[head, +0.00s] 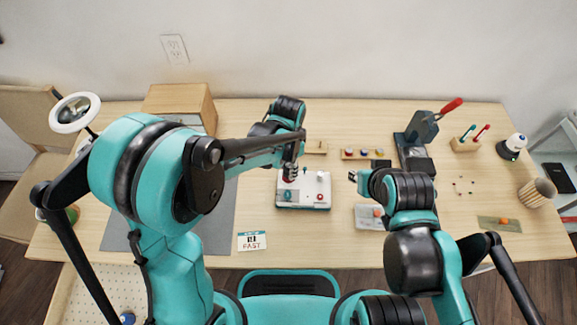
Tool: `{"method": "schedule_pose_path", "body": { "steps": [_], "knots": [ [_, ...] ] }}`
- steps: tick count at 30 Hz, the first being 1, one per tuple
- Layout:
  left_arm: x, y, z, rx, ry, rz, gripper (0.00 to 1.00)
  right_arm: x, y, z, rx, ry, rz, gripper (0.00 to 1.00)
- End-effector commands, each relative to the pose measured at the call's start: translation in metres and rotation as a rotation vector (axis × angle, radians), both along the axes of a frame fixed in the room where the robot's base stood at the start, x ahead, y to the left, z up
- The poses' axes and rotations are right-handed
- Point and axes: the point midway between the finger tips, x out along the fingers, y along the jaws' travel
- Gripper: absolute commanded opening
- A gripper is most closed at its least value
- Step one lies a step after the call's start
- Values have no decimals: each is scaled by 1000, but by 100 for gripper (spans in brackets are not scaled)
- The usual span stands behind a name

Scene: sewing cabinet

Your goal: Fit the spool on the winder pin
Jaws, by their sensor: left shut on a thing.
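The winder (312,184) is a white box with a dark base and red and dark details on top, near the middle of the table. My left gripper (289,172) reaches down over its left rear corner. It is shut on a small dark-red thing, which looks like the spool (287,176) and is mostly hidden by the fingers. I cannot tell whether the spool touches the winder or its pin. My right gripper (353,177) is right of the winder, apart from it; its fingers are too small to read.
A wooden cabinet (180,101) stands at the back left. A FAST card (252,241) lies in front of the winder. A grey tray (368,217) is beneath the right arm. A dark press with a red handle (450,106) stands at the back right.

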Motion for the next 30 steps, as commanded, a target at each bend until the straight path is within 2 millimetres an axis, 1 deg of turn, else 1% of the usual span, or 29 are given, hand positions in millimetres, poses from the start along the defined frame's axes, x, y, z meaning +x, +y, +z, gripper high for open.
{"method": "schedule_pose_path", "body": {
  "steps": [16,30],
  "knots": [
    [0,0,-9,0,0,0,16,0,0,-8,0,0,0,28],
    [0,0,-9,0,0,0,16,0,0,-8,0,0,0,28]
  ]
}}
